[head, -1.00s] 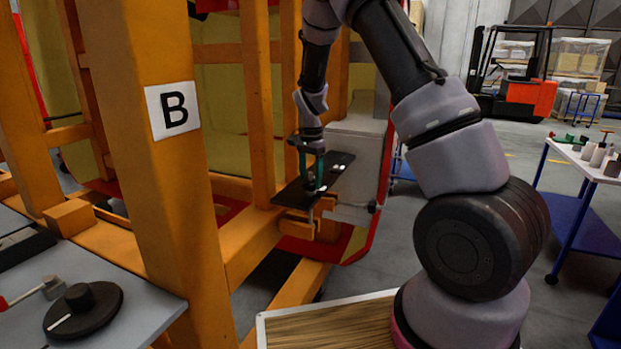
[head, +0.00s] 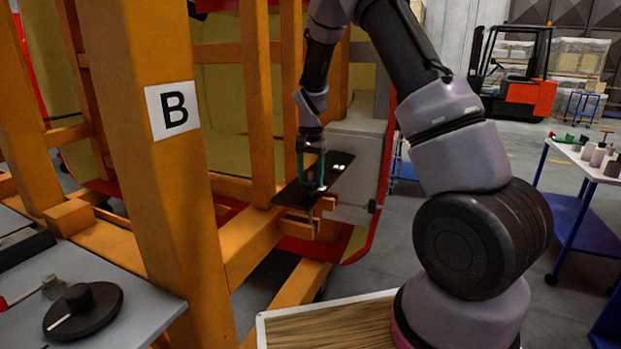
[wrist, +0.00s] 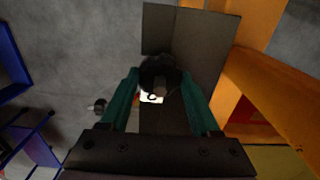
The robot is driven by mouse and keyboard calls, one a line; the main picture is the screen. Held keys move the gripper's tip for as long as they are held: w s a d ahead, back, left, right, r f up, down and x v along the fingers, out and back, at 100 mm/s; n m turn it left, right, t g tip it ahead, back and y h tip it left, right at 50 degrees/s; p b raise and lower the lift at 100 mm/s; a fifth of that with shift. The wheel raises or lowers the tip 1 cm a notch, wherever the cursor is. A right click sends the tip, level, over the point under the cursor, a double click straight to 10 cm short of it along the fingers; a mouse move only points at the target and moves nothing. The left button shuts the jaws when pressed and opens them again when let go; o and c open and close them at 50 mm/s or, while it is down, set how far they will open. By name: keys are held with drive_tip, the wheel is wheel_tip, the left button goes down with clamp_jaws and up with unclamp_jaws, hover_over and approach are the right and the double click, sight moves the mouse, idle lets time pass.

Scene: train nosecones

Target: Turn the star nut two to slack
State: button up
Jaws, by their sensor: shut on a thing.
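My gripper (head: 312,186) points down at a dark flat plate (head: 341,166) on the orange frame. In the wrist view, the two green fingers of my gripper (wrist: 161,80) stand either side of a dark round nut (wrist: 153,66) and are shut on it. I take it to be star nut two, but no number shows. The nut's lobes are too dark to tell apart. In the head view the fingers hide most of the nut.
An orange post (head: 160,120) marked B stands left of my arm. A grey bench (head: 125,318) at the lower left holds a black disc-shaped knob (head: 82,308). A white-topped table (head: 585,163) with small parts stands at the right. Floor between is open.

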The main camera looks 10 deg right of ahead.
drive_tip(key=o, duration=1.4)
wheel_tip(320, 180, up, 10)
drive_tip(key=shift+r, duration=0.4)
